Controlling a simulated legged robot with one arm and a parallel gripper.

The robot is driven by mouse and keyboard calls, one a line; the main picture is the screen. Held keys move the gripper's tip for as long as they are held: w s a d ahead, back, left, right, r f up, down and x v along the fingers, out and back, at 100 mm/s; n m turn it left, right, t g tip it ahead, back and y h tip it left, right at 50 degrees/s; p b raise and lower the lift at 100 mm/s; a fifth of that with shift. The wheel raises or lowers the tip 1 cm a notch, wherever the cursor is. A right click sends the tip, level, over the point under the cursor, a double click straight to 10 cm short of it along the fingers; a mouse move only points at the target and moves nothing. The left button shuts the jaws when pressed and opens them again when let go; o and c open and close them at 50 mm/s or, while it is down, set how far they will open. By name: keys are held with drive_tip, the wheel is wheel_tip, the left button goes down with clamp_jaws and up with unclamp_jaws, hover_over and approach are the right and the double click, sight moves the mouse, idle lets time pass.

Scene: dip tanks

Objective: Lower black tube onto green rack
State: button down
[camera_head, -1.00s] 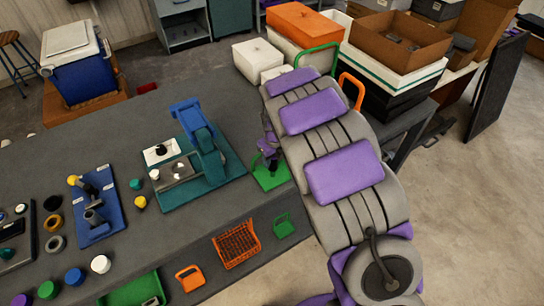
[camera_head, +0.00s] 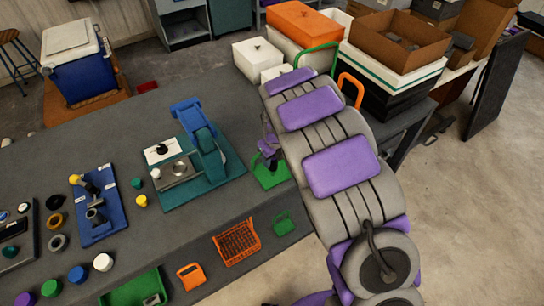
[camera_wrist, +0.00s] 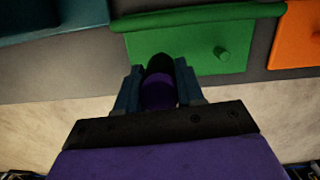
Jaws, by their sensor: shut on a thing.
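The black tube (camera_wrist: 160,64) is a dark rounded cylinder between my gripper's two blue-grey fingers in the wrist view. My gripper (camera_wrist: 159,80) is shut on it. The green rack (camera_wrist: 195,43) is a flat green piece with a raised back edge and a short green peg near its right side. The tube's end overlaps the rack's front part in this view; whether they touch cannot be told. In the head view the green rack (camera_head: 268,177) lies at the table's right edge, partly covered by my purple gripper and arm, and the tube cannot be made out.
A teal fixture with a blue lever (camera_head: 203,145) stands left of the rack. A blue board with parts (camera_head: 96,208) and several coloured caps are farther left. An orange basket (camera_head: 236,242) hangs on the table front. An orange piece (camera_wrist: 298,38) is right of the rack.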

drive_tip(key=shift+f+p, duration=0.6)
drive_tip(key=shift+f, duration=1.3)
idle(1.3)
drive_tip(key=shift+c, duration=0.7)
unclamp_jaws()
drive_tip(key=shift+r, duration=0.1)
drive_tip(key=shift+r+p, duration=2.85)
drive_tip(key=shift+r, duration=1.05)
drive_tip(key=s+d+r+p, duration=0.2)
drive_tip(key=s+r+p, duration=0.1)
drive_tip(key=r, duration=0.4)
drive_tip(key=shift+s+d, duration=0.3)
drive_tip(key=shift+s, duration=0.1)
